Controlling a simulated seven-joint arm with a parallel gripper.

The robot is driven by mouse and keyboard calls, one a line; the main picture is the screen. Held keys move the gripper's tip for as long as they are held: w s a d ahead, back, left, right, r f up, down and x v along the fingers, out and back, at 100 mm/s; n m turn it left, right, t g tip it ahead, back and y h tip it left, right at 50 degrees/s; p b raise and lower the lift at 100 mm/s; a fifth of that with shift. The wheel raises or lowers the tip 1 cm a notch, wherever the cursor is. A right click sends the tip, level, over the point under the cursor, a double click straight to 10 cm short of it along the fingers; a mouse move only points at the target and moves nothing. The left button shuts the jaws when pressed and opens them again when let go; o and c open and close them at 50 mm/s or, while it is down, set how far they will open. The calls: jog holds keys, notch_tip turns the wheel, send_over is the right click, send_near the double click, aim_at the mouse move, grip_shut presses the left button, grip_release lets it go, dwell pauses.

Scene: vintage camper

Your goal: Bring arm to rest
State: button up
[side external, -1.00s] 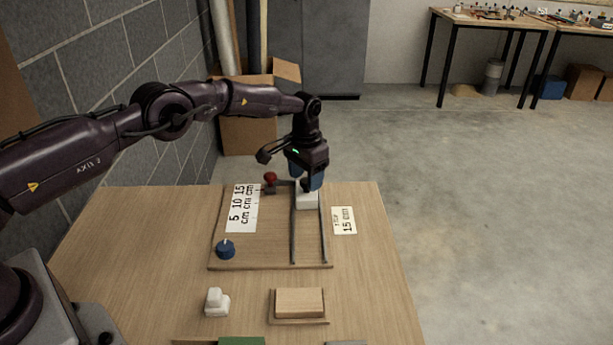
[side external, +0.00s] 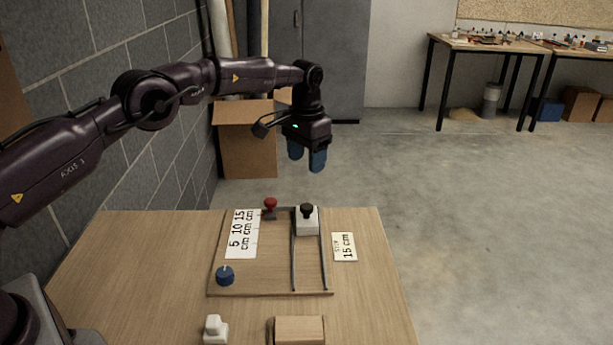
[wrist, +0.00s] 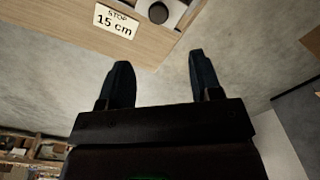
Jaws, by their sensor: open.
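My gripper (side external: 307,160) hangs in the air above and beyond the far edge of the wooden table (side external: 150,265), fingers pointing down. Its two blue fingers are apart with nothing between them, and they also show in the wrist view (wrist: 160,85). Below it, a white block with a black knob (side external: 307,220) sits at the far end of two dark rails on a wooden board (side external: 260,265). The knob also shows at the top of the wrist view (wrist: 158,13). My gripper is clear of the block.
A red knob (side external: 270,206) and a blue dial (side external: 225,275) are on the board. A "5 10 15 cm" label (side external: 241,234) lies at its left, and a "STOP 15 cm" card (side external: 344,247) at its right. A white piece (side external: 215,329) and wooden block (side external: 299,330) stand in front. A cardboard box (side external: 247,140) is behind.

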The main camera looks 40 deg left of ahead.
jog(key=shift+r, duration=0.6)
jog(key=s+r+t, duration=0.2)
jog(key=s+r, duration=0.3)
jog(key=s, duration=0.8)
jog(key=s+r+t, duration=0.1)
jog(key=s+r, duration=0.4)
jog(key=s, duration=0.8)
jog(key=s+r+n+t, duration=0.1)
jog(key=s+r, duration=0.5)
jog(key=s, duration=0.7)
jog(key=shift+d+t, duration=0.2)
jog(key=shift+t, duration=0.6)
jog(key=shift+r, duration=0.1)
